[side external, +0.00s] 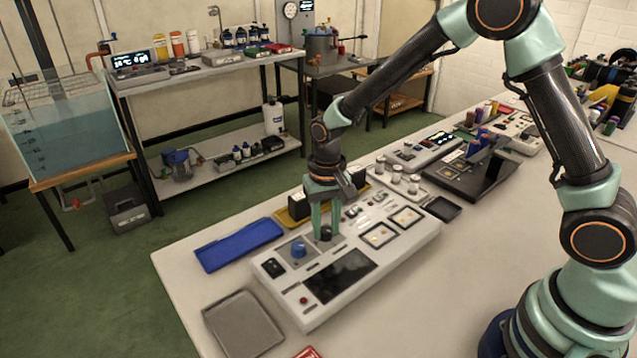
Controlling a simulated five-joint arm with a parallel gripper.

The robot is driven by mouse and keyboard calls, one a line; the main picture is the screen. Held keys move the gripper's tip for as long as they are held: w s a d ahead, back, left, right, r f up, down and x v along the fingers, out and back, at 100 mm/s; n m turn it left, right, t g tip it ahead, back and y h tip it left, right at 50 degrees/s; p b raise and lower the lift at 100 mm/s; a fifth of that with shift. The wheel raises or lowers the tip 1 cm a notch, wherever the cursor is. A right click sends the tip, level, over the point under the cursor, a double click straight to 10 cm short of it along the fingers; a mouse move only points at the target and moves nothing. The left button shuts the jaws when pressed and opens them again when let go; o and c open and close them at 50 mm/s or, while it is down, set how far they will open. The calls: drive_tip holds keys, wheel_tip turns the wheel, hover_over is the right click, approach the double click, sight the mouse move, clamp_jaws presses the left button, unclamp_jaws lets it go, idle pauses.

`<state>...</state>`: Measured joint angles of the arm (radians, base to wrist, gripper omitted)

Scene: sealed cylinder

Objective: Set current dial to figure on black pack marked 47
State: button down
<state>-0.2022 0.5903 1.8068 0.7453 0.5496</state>
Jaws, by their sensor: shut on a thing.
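A white control panel (388,260) lies on the table, with a dark display (341,276), a blue knob (298,249) and a black knob (325,233). My gripper (325,228) points straight down at the panel, with its green fingers shut on the black knob. The fingers partly hide this knob, and its setting cannot be read. I cannot tell which knob is the current dial. A black block (298,206) stands in a yellow tray (284,219) behind the panel; no figure on it is readable.
A blue tray (238,245) lies left of the panel and a grey tray (243,325) in front of it. A small black tray (442,208) and a dark stand (480,177) are to the right.

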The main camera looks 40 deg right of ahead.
sight(326, 230)
drive_tip(key=shift+r+m, duration=0.15)
drive_tip(key=shift+m, duration=1.05)
drive_tip(key=shift+w, duration=0.1)
drive_tip(key=c, duration=0.6)
unclamp_jaws()
wheel_tip(326, 230, up, 12)
